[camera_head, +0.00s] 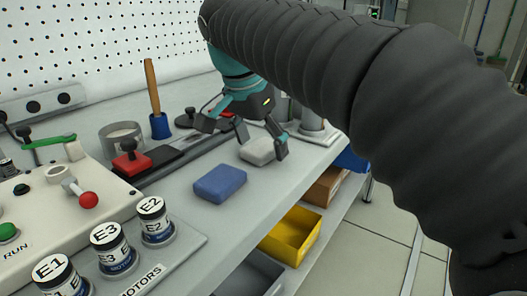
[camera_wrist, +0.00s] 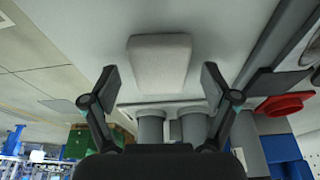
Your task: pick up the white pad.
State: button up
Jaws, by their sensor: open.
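The white pad (camera_head: 258,151) lies on the grey bench top, behind and to the right of a blue pad. My gripper (camera_head: 243,143) is open above and around the pad's near area, with its two fingers apart. In the wrist view the white pad (camera_wrist: 160,63) shows as a pale block just beyond and between the two open fingertips (camera_wrist: 160,82). Nothing is between the fingers in a grip. I cannot tell from these views whether either finger touches the pad.
A blue pad (camera_head: 219,184) lies nearer on the bench. Two grey cylinders (camera_wrist: 170,125) stand close to the white pad. A yellow bin (camera_head: 291,236) sits below the bench edge.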

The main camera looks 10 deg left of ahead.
aim_at(270, 144)
jog(key=c, duration=1)
jog(key=shift+r, duration=0.55)
jog(key=r, duration=0.3)
jog(key=shift+s+d+r+p, duration=0.15)
jog(key=shift+d+r+p, duration=0.15)
jog(key=shift+d+p, duration=0.1)
jog(key=s+d+r, duration=0.1)
jog(key=d+r, duration=0.1)
jog(key=d, duration=0.1)
jog(key=s+d+r, duration=0.2)
jog(key=d, duration=0.1)
jog(key=s+d+r, duration=0.1)
jog(key=d+r, duration=0.1)
jog(key=d, duration=0.2)
jog(key=shift+s+r, duration=0.15)
jog(key=shift+s, duration=0.05)
